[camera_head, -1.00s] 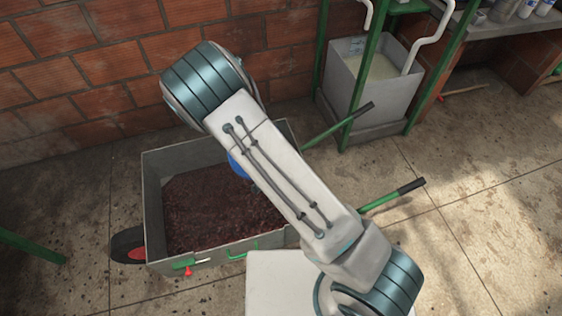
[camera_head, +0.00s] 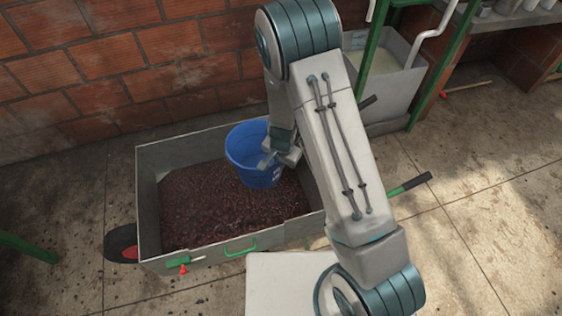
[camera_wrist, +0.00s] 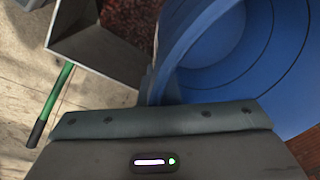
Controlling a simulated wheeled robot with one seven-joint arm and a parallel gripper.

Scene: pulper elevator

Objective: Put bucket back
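The blue bucket (camera_head: 252,158) is over the dark red pulp in the wheelbarrow (camera_head: 148,205), towards its right end, with its open mouth facing up. I cannot tell whether its base touches the pulp. My gripper (camera_head: 277,158) is at the bucket's right rim, with one finger inside the mouth, and looks shut on the bucket wall. In the wrist view the bucket (camera_wrist: 245,60) fills the upper right and its wall runs down to my gripper (camera_wrist: 155,105). The fingertips are hidden there.
A grey bin (camera_head: 390,80) in a green frame stands behind my arm at the upper right. A brick wall (camera_head: 120,60) runs behind the wheelbarrow. A green handle (camera_head: 408,186) sticks out right.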

